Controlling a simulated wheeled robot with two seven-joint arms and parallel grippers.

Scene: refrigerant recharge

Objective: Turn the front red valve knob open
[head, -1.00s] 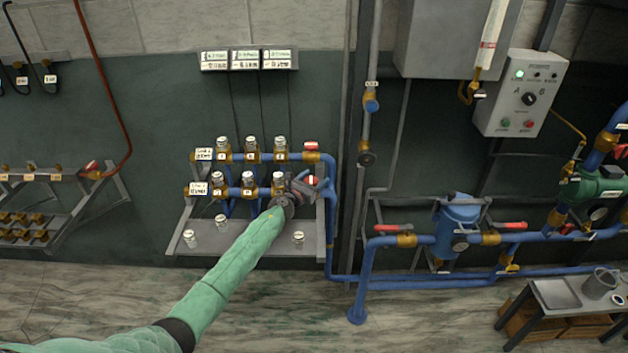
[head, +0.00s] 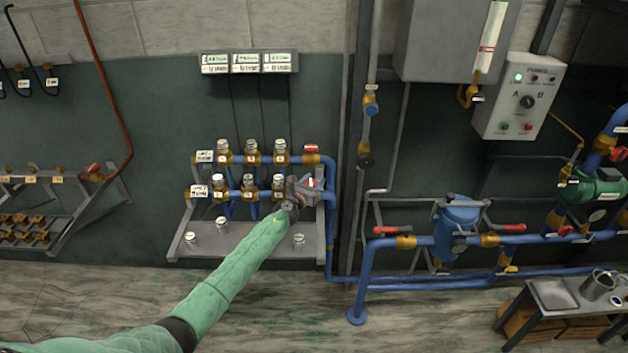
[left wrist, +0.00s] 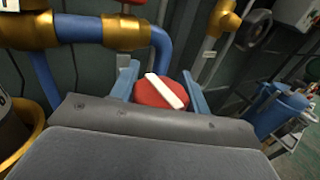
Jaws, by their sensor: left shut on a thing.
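The front red valve knob (head: 311,182) is at the right end of the lower blue pipe of the manifold. In the left wrist view the knob (left wrist: 160,93) is a round red cap with a white bar lying diagonally across it. My left gripper (head: 308,189) is at the knob in the head view. In the left wrist view the blue fingers of my left gripper (left wrist: 160,88) stand on both sides of the knob, shut on it. The knob's underside and stem are hidden by my gripper. My right gripper is not in view.
A second red knob (head: 311,149) is on the upper pipe just behind. Several small capped cylinders stand along both pipes, and loose ones stand on the grey shelf (head: 262,242). A blue pipe (head: 331,225) runs down close to the right of my gripper.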

